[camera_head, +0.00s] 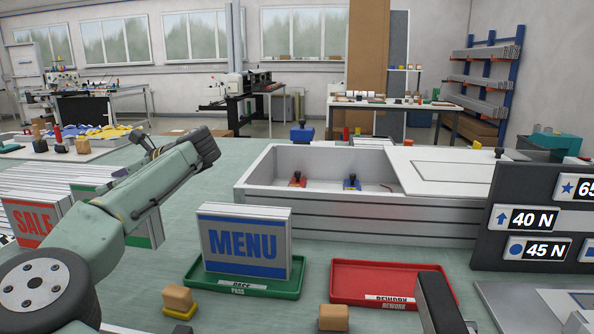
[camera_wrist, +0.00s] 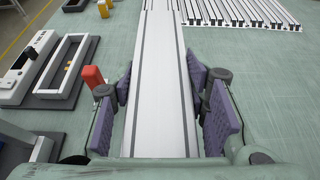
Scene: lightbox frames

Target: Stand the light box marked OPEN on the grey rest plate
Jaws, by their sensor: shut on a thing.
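My gripper (camera_wrist: 161,88) is shut on a light box (camera_wrist: 163,50) in the wrist view, its purple pads on both sides. I see this box along its long white edge, with two grey lines, so its face and marking are hidden. No face reading OPEN shows in either view. In the head view a grey plate (camera_head: 497,299) is partly cut off at the lower right; I cannot tell if it is the rest plate. My green arm crosses the left of the head view.
The MENU box (camera_head: 246,242) stands in the green PASS tray (camera_head: 284,289). The red REWORK tray (camera_head: 395,273) is empty. The SALE box (camera_head: 30,222) stands at the left. A large white bin (camera_head: 350,219) and a dark label board (camera_head: 488,250) take up the right side.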

